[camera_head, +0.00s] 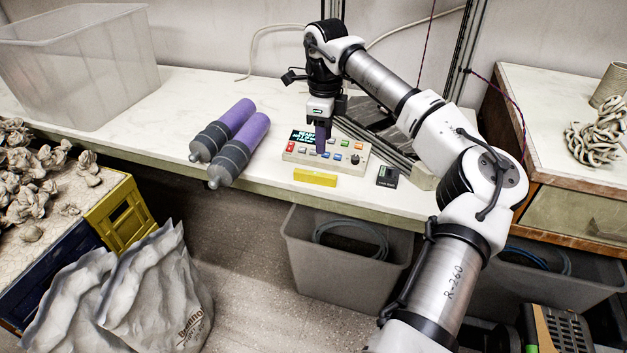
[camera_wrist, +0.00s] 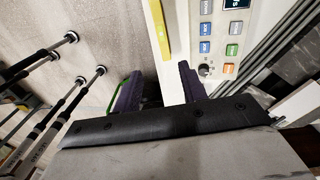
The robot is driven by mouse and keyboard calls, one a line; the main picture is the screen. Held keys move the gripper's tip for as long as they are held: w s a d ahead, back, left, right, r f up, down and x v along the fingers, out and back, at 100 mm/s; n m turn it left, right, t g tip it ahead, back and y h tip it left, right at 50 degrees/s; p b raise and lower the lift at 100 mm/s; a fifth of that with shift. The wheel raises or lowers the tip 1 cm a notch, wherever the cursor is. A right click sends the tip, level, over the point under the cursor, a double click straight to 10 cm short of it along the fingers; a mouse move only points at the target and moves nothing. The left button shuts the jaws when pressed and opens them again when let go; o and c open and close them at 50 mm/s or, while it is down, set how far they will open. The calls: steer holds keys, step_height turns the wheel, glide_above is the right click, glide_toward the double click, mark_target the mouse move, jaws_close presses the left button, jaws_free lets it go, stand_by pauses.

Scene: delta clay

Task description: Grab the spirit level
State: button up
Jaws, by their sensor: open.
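The spirit level appears to be the small yellow bar (camera_head: 315,177) lying at the front edge of the white bench, in front of the keypad device. It also shows in the wrist view (camera_wrist: 159,27) at the top, ahead of the gap between my fingers and not between them.
The keypad device (camera_head: 328,152) sits just behind the bar. A small black gadget (camera_head: 387,176) lies to its right. Two purple-and-grey cylinders (camera_head: 232,135) lie to the left. A clear bin (camera_head: 75,65) stands further left. A grey bin (camera_head: 345,262) is below the bench edge.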

glide_above(320, 174)
steer(key=f, duration=0.6)
steer(key=shift+s+d+f, duration=0.15)
steer(key=shift+s+d, duration=0.1)
steer(key=shift+s, duration=0.15)
steer(key=f, duration=0.3)
steer(key=w+f, duration=0.1)
steer(key=shift+a+f+p, duration=0.15)
steer(key=shift+a+p, duration=0.15)
steer(key=shift+p, duration=0.1)
steer(key=shift+s+f, duration=0.1)
steer(key=shift+f, duration=0.4)
jaws_close()
